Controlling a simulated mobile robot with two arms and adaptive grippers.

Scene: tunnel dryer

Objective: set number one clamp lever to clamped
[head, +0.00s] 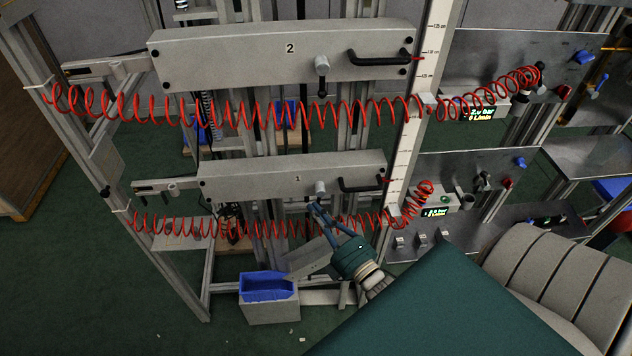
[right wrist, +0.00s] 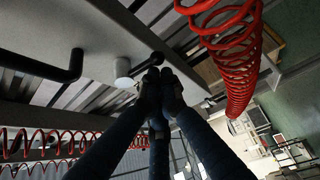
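The number one unit (head: 250,182) is the lower grey beam, marked 1. Its clamp lever has a grey round hub (head: 320,188), which also shows in the right wrist view (right wrist: 123,70). A thin black lever arm (right wrist: 141,66) runs from the hub to the right, towards my fingertips. My right gripper (head: 317,208) reaches up from below, just under the hub. In the right wrist view its dark fingertips (right wrist: 160,78) are close together at the lever's outer end, which they partly hide. A firm hold is not clear. My left gripper is not in view.
A black handle (head: 360,187) sits right of the hub. Red coiled hoses (head: 250,228) hang along the beam's lower edge. The number two unit (head: 240,58) is above, with its own lever (head: 322,68). A blue bin (head: 266,284) stands below; a vertical scale (head: 408,150) is at right.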

